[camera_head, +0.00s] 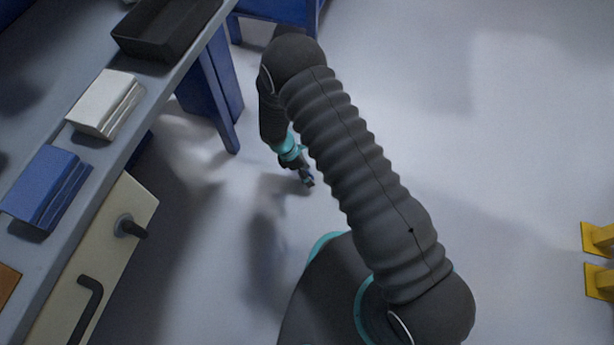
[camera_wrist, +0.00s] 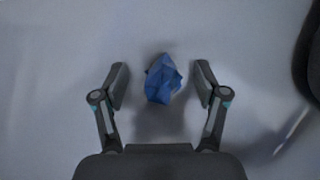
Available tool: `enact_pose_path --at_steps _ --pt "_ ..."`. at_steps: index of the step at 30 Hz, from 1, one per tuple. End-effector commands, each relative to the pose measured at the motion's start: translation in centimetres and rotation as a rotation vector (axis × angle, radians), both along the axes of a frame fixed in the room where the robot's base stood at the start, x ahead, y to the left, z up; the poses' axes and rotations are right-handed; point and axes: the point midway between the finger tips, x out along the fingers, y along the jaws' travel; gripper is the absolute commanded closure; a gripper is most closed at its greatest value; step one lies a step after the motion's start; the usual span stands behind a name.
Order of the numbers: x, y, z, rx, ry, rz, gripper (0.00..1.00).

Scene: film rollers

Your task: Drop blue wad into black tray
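The blue wad (camera_wrist: 162,80) is a crumpled lump on the grey floor in the wrist view. It shows between the two spread fingers of my gripper (camera_wrist: 161,84), with a gap on each side. My gripper is open and holds nothing. In the head view my gripper (camera_head: 307,180) hangs low over the floor, small and partly behind my arm; I cannot make out the wad there. The black tray (camera_head: 160,40) stands on the workbench at the upper left of the head view, cut by the top edge.
The grey workbench (camera_head: 52,110) runs along the left. On it lie a white stack (camera_head: 100,102) and a blue stack (camera_head: 45,188). A cream cabinet front with black handles (camera_head: 110,235) is below. Blue legs (camera_head: 215,90) stand near the tray. Yellow blocks (camera_head: 600,240) are at the right edge.

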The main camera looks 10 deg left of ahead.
Motion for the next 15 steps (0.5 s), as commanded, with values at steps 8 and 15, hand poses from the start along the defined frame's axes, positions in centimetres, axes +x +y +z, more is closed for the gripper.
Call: enact_pose_path --at_steps 8,15 --pt "0.00 0.02 0.01 0.000 0.000 0.000 0.73" --pt "0.00 0.03 0.16 0.000 0.000 0.000 0.73"
